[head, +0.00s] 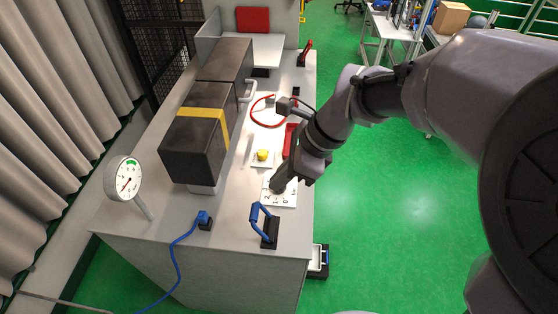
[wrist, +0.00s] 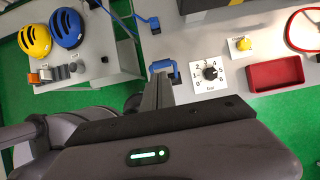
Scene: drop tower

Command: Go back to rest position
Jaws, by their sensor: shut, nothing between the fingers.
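My gripper (head: 306,180) hangs over the right edge of the grey bench (head: 240,255), beside the white dial plate (head: 287,201). In the wrist view its fingers (wrist: 158,90) are together and empty, and they point toward the blue handle (wrist: 163,66). The dial's black knob (wrist: 210,73) is to the right of the fingers, apart from them. The blue handle also shows upright at the bench's near end in the head view (head: 256,215).
Dark boxes (head: 190,145) and a round gauge (head: 124,180) stand left. Yellow (wrist: 34,40) and blue helmets (wrist: 67,28) rest on another surface. Green floor (head: 400,200) is open to the right.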

